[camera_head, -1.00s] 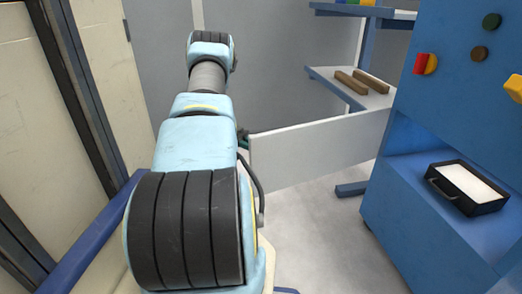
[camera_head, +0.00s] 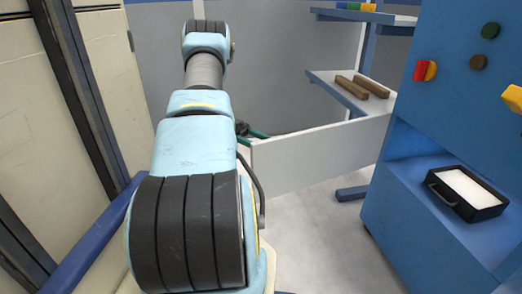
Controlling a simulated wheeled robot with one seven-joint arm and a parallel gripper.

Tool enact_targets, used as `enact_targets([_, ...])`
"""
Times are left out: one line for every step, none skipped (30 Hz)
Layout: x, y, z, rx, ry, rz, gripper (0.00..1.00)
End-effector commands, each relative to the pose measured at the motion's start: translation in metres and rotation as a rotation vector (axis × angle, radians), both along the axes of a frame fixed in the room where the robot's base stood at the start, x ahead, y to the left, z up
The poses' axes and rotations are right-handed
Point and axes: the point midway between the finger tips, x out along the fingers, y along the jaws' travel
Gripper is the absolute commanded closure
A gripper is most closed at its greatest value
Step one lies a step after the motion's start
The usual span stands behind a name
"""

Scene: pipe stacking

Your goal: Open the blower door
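A flat white panel (camera_head: 318,157) juts out to the left from the blue cabinet (camera_head: 440,125) on the right. It looks like a door standing out from the cabinet, but I cannot tell for sure that it is the blower door. My light blue and black arm reaches forward in the left middle, with its elbow close to the camera. The panel's left end is just right of the arm. A small green part (camera_head: 258,134) shows above that end, partly hidden by the arm. My gripper is not seen; whether it touches the panel cannot be told.
The cabinet carries coloured buttons, and a black tray (camera_head: 468,193) with a white inside sits on its lower ledge. A blue shelf rack (camera_head: 350,90) with brown bars stands behind. Pale doors or panels (camera_head: 85,100) stand close on the left. The floor (camera_head: 325,240) in front is open.

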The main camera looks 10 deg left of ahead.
Motion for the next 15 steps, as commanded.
enact_targets([0.0,-0.001,0.018,-0.004,-0.002,0.001,0.53])
enact_targets([0.0,-0.001,0.023,-0.003,-0.002,0.0,0.53])
enact_targets([0.0,-0.001,0.03,-0.003,-0.001,0.0,0.53])
enact_targets([0.0,-0.001,0.034,-0.003,-0.001,0.0,0.53])
enact_targets([0.0,-0.001,0.039,-0.003,-0.001,0.0,0.53])
enact_targets([0.0,-0.001,0.043,-0.002,0.0,0.0,0.53])
enact_targets([0.0,0.0,0.046,-0.002,0.0,0.0,0.53])
enact_targets([0.0,-0.001,0.049,-0.002,0.0,0.0,0.53])
enact_targets([0.0,0.0,0.052,-0.001,0.0,0.0,0.53])
enact_targets([0.0,0.0,0.053,-0.001,0.0,0.001,0.53])
enact_targets([0.0,0.0,0.054,-0.001,0.0,0.001,0.53])
enact_targets([0.0,0.0,0.055,-0.001,0.0,0.001,0.53])
enact_targets([0.0,0.0,0.056,-0.001,0.0,0.001,0.53])
enact_targets([0.0,0.0,0.056,-0.001,0.0,0.001,0.53])
enact_targets([0.0,0.0,0.055,-0.001,0.0,0.001,0.53])
